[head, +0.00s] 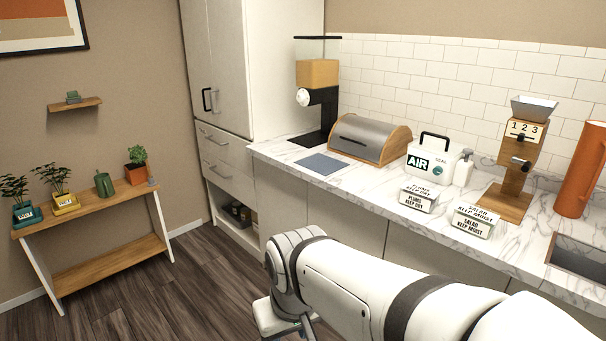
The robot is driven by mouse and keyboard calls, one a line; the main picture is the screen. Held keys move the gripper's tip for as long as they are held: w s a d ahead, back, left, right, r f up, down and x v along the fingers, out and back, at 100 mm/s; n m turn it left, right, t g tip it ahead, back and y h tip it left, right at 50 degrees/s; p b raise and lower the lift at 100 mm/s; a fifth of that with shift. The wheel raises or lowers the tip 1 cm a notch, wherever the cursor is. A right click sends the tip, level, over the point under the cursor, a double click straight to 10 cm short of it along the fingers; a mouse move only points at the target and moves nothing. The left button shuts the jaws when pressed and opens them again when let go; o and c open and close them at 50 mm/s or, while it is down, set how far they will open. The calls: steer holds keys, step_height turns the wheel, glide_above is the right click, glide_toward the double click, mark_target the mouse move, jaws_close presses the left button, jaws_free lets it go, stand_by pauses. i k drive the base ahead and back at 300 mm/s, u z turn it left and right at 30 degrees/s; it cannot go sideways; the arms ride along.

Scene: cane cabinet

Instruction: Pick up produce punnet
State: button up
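Two small white labelled containers that look like produce punnets stand on the marble counter (385,210). The left one (418,200) reads "PLUMS KEEP DRY". The right one (476,221), a little nearer to me, reads "SALAD KEEP MOIST". Their contents are too small to make out. My white arm reaches in from the bottom right, in front of the lower cabinets. My gripper (290,325) is at the bottom edge, low and left of both containers and well apart from them. Its fingertips are mostly hidden or cut off, so its opening does not show.
Behind the containers are a white "AIR" box (433,161), a soap bottle (463,168) and a wooden dispenser (517,165). A bread box (369,139) and blue-grey mat (321,164) are left. An orange cylinder (584,170) and sink (580,257) are right. A plant table (95,205) stands far left.

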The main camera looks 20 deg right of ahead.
mark_target(424, 198)
steer(key=z, duration=0.45)
steer(key=i, duration=1.5)
steer(key=z, duration=1.05)
steer(key=i, duration=0.45)
steer(key=z, duration=0.2)
steer(key=k, duration=0.75)
steer(key=z, duration=0.15)
steer(key=i, duration=0.75)
